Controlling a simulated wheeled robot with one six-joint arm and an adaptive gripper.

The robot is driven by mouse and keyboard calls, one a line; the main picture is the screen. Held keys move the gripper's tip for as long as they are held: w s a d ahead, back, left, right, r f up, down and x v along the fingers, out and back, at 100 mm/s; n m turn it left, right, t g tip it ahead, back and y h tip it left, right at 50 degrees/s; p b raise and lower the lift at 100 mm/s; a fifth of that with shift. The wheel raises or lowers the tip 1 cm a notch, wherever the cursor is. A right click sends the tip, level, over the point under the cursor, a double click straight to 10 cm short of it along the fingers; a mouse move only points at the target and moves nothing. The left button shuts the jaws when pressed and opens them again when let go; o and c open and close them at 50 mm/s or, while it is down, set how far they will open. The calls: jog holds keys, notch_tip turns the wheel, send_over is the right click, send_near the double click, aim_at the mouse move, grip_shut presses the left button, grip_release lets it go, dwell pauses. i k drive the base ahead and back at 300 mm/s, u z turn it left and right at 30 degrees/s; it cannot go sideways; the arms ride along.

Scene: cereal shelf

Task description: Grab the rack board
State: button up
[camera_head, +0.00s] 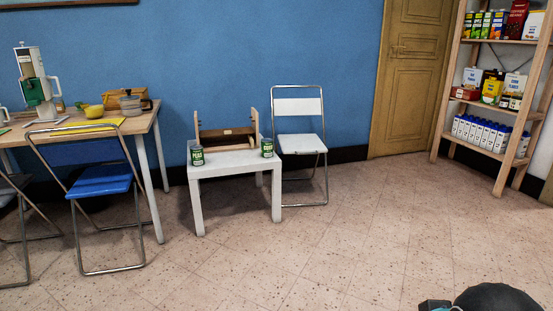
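A small wooden rack (224,143) stands on the low white table (236,170) in front of the blue wall. It has two upright sides and a brown board between them. I cannot tell from here whether that board is loose or fixed. A green can (197,155) stands in front of its left side, and another green can (267,148) stands near its right side. My gripper's fingers are not in view. A dark rounded part at the bottom right edge looks like part of my arm, far from the rack.
A white folding chair (299,142) stands right of the low table. A blue folding chair (100,180) and a wooden table (145,121) with kitchen things are at left. A stocked wooden shelf (438,125) stands at right, beside a closed door (412,85). The middle floor is clear.

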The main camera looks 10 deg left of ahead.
aim_at(248, 130)
jog(key=u, duration=0.5)
jog(key=i, duration=0.95)
jog(key=u, duration=0.35)
